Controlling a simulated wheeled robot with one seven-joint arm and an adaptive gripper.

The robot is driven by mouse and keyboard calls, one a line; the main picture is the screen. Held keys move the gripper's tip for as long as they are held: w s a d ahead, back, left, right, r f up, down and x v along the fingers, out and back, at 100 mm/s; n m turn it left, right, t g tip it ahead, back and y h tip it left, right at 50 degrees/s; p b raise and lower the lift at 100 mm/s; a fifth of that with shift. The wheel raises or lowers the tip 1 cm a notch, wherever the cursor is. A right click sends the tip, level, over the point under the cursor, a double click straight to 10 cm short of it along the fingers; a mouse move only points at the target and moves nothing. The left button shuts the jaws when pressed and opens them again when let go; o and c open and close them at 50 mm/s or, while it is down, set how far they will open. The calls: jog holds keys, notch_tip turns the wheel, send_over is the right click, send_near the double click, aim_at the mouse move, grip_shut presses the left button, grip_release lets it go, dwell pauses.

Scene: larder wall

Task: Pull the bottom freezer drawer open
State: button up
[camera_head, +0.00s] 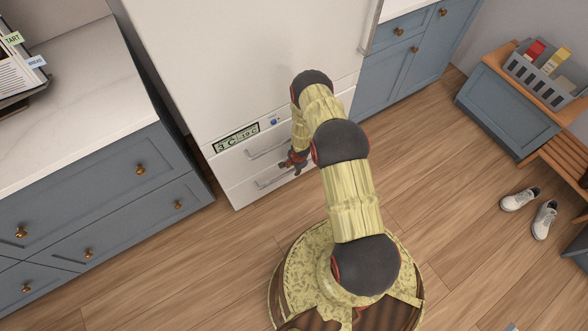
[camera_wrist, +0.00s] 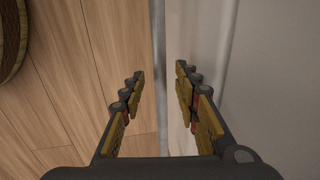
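The white fridge-freezer (camera_head: 235,60) has two drawers at its base, both appearing closed. The bottom freezer drawer (camera_head: 240,194) has a pale bar handle (camera_head: 268,182) across its front. My gripper (camera_head: 290,163) is at the drawer fronts, close to the right end of the bottom handle, and my arm hides part of them. In the wrist view my gripper (camera_wrist: 160,82) is open, with a thin grey bar (camera_wrist: 158,60), seemingly the handle, running between the fingers. Neither finger clearly touches it. The pale drawer front (camera_wrist: 270,70) fills the right side.
Blue cabinets with brass knobs (camera_head: 100,215) stand left of the fridge, and more (camera_head: 385,75) stand right. The wooden floor (camera_head: 180,270) before the drawers is clear around my base. A bench with a grey crate (camera_head: 540,80) and white shoes (camera_head: 530,210) are at far right.

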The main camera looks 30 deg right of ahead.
jog(key=shift+c, duration=0.5)
grip_shut()
dwell(0.3)
